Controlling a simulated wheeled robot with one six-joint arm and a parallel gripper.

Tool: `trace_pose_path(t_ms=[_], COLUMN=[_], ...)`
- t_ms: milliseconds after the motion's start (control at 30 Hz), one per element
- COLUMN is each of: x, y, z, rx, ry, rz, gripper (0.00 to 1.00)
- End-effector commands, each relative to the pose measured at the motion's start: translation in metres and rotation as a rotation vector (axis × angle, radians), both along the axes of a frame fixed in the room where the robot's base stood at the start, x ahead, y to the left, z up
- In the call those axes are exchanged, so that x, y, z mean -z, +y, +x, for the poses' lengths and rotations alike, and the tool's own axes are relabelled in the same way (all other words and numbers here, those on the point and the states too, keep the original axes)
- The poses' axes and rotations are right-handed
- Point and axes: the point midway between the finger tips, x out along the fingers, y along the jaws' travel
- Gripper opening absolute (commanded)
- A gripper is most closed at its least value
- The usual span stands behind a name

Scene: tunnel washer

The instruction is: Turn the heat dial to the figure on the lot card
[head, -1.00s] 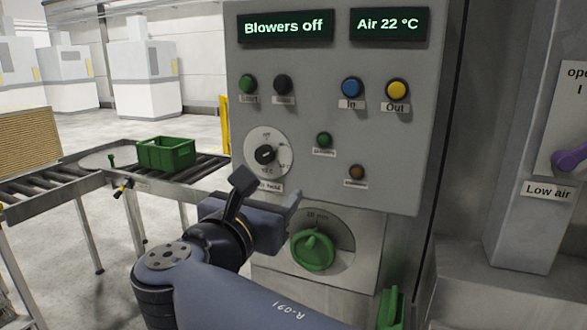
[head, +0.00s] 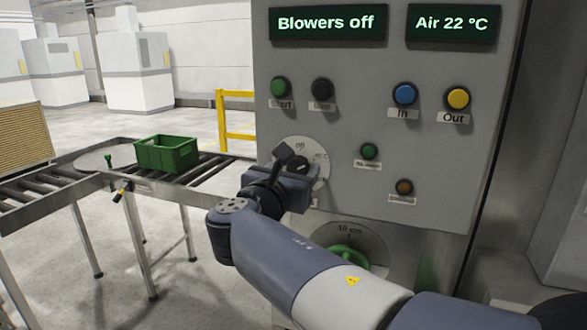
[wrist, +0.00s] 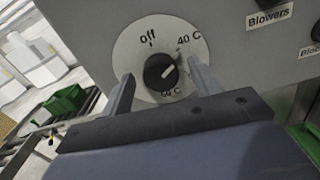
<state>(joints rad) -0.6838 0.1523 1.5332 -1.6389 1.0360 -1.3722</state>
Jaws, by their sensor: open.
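The heat dial is a black knob (wrist: 161,71) on a white round plate (wrist: 126,52) marked off, 40 C and 60 C. Its white mark is on the right side of the knob, on the side of the 40 C figure; I cannot tell its exact setting. In the wrist view my gripper (wrist: 162,82) is open, with one finger on each side of the knob and no clear grip on it. In the head view my gripper (head: 297,168) is in front of the dial plate (head: 318,160) and covers its lower left. I see no lot card in either view.
The grey panel (head: 330,120) carries several buttons and displays reading Blowers off (head: 328,23) and Air 22 °C (head: 452,24). A green handle (head: 347,256) sits below the dial. A green crate (head: 166,155) stands on the roller conveyor (head: 195,172) at left.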

Motion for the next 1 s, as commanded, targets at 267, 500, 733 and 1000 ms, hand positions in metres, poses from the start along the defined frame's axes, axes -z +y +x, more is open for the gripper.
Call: trace_pose_path(t_ms=[267,500,733,1000], x=[0.0001,0.0,-0.0001,0.0008], y=[-0.0001,0.0,0.0,0.0], z=[0.0005,0.0003,0.0002,0.0002], rx=[0.0,0.0,0.0,0.0], ry=[0.0,0.0,0.0,-0.006], rz=[0.0,0.0,0.0,0.016], gripper=[0.57,0.37,0.18,0.15])
